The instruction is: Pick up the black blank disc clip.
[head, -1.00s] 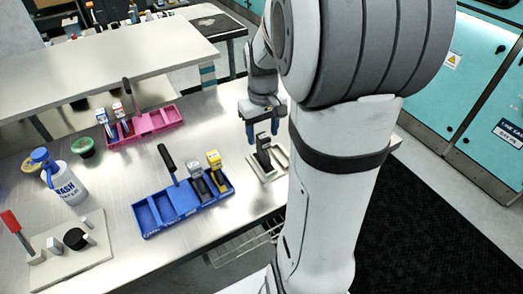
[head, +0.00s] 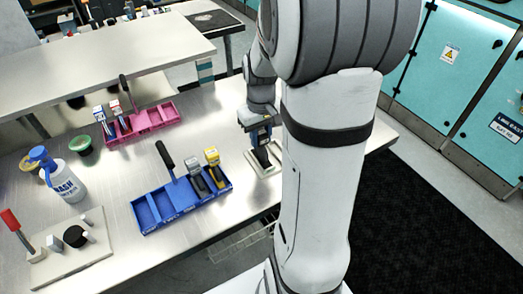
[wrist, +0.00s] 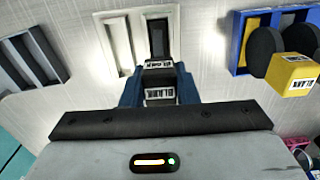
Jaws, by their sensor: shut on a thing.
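The black blank disc clip (head: 262,156) stands in a pale two-slot holder (head: 276,169) on the steel table, right of the blue tray. In the wrist view its dark body (wrist: 158,38) lies in the holder's right slot, and the white BLANK label (wrist: 160,94) on its head faces me. My gripper (head: 259,139) is over the clip; in the wrist view my gripper's blue fingers (wrist: 160,84) are on both sides of the labelled head, shut on it. The left slot of the holder (wrist: 116,46) is empty. The arm partly covers the clip in the head view.
The blue tray (head: 150,212) holds a grey-headed clip and a yellow-headed clip (head: 212,157). A pink tray (head: 150,118) with clips stands behind. A white wash bottle (head: 64,184) and a board (head: 60,262) with pegs are at left. A raised shelf is behind.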

